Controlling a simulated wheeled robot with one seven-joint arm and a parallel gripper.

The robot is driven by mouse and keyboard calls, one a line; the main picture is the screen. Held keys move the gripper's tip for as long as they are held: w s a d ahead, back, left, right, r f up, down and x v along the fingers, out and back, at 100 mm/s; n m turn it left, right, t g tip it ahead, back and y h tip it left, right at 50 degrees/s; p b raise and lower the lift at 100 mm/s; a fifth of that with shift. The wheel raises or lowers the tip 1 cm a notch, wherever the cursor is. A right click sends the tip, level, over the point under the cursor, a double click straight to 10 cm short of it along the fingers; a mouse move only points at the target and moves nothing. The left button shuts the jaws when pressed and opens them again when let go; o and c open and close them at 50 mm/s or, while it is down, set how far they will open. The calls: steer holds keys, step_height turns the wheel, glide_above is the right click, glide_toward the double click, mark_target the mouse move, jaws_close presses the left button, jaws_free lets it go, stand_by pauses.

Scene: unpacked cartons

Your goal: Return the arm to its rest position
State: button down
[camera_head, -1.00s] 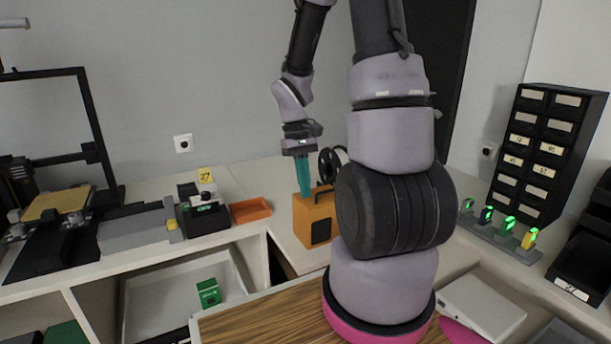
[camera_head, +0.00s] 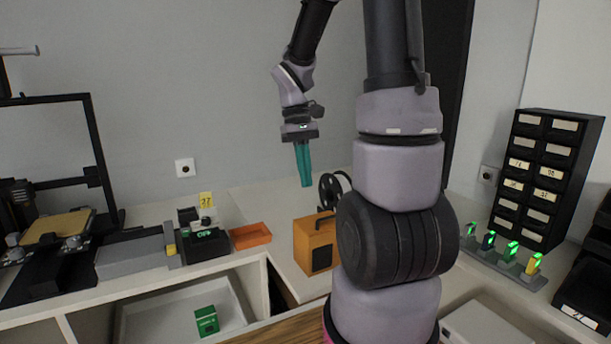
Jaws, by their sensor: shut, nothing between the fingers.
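My gripper (camera_head: 306,184) hangs at the end of my arm, its teal fingers pointing down and pressed together with nothing between them. It is in the air above and a little left of an orange box (camera_head: 314,247) with a dark window and a black handle. The fingertips are apart from the box in the picture. My arm's large lower links fill the middle right of the view and hide part of the counter behind them.
A black spool (camera_head: 331,189) stands behind the orange box. An orange tray (camera_head: 250,236), a black device (camera_head: 206,246) and a 3D printer (camera_head: 58,228) are at left. A black drawer cabinet (camera_head: 546,180) and a rack with green lights (camera_head: 503,259) are at right. A green box (camera_head: 207,321) lies in a lower bin.

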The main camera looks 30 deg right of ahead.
stand_by(0.3)
steer(key=s+a+r+m+t+y, duration=0.1)
steer(key=s+a+r+m+t, duration=0.1)
steer(key=r+t, duration=0.3)
steer(key=s+a+r+m+t+y, duration=0.1)
steer(key=s+a+r+t, duration=0.3)
steer(key=r, duration=0.7)
steer(key=shift+s+a+r+m+t, duration=0.15)
steer(key=shift+s+a+m+t, duration=0.1)
steer(key=shift+s+m+t, duration=0.4)
steer(key=shift+w, duration=0.15)
